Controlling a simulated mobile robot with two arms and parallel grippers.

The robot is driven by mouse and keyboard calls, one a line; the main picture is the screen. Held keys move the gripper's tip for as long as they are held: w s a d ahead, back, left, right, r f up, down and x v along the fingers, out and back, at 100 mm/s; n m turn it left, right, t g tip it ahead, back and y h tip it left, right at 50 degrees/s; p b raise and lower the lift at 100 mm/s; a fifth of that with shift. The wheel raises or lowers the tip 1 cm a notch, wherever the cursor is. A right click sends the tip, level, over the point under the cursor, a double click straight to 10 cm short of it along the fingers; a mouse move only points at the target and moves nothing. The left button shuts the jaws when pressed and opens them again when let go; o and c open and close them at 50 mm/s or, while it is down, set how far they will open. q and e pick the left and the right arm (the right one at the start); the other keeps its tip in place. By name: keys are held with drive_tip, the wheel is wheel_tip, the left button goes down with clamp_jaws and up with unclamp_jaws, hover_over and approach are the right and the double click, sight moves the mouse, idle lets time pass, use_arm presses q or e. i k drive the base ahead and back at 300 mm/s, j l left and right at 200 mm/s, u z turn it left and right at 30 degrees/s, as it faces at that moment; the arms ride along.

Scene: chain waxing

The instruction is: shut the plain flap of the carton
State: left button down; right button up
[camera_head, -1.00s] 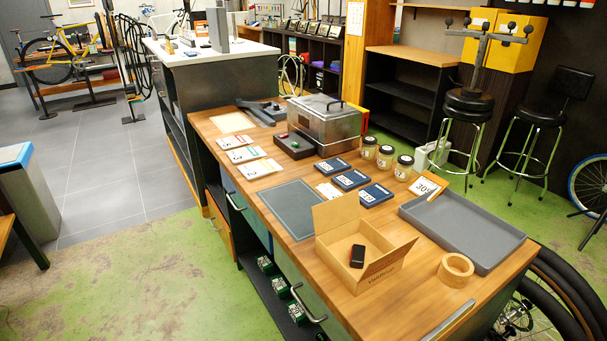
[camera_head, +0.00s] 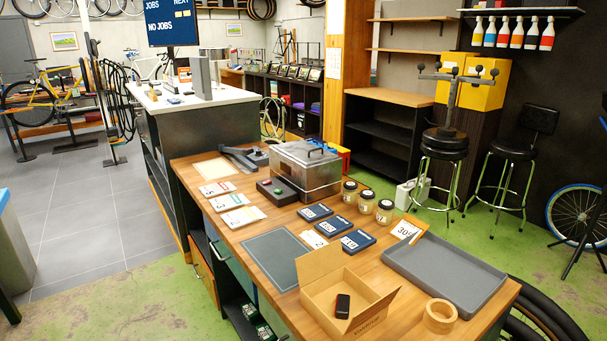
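The open carton (camera_head: 334,298) stands on the near part of the wooden workbench. One flap (camera_head: 320,262) stands up at its back left and looks plain. The other flap (camera_head: 373,311), at its front right, leans outward and bears printed lettering. A small black object (camera_head: 342,306) lies inside the carton. Neither of my grippers shows in the head view.
A grey tray (camera_head: 446,272) and a tape roll (camera_head: 440,316) are right of the carton. A dark mat (camera_head: 276,257) lies to its left. Blue packs (camera_head: 357,241), jars (camera_head: 384,211) and a metal tank (camera_head: 306,171) stand behind it.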

sight(315, 264)
drive_tip(key=i+j+z, duration=0.1)
drive_tip(key=z, duration=1.1)
drive_tip(key=j+z, duration=0.4)
drive_tip(key=j, duration=0.15)
drive_tip(key=j+z, duration=0.4)
drive_tip(key=j, duration=0.15)
drive_tip(key=k+j+z, duration=0.1)
drive_tip(key=j+z, duration=0.25)
drive_tip(key=j, duration=0.15)
drive_tip(key=k+j+z, duration=0.15)
drive_tip(key=j+z, duration=0.25)
drive_tip(key=j, duration=0.15)
drive_tip(key=k+j, duration=0.15)
drive_tip(key=j, duration=0.2)
drive_tip(key=k+j, duration=0.15)
drive_tip(key=j, duration=0.25)
drive_tip(key=k+j, duration=0.15)
drive_tip(key=j, duration=0.2)
drive_tip(key=k+j+z, duration=0.1)
drive_tip(key=j, duration=0.3)
drive_tip(key=k+j, duration=0.25)
drive_tip(key=k+l+z, duration=0.1)
drive_tip(key=i+l, duration=0.15)
drive_tip(key=i, duration=0.25)
drive_tip(key=l+z, duration=0.05)
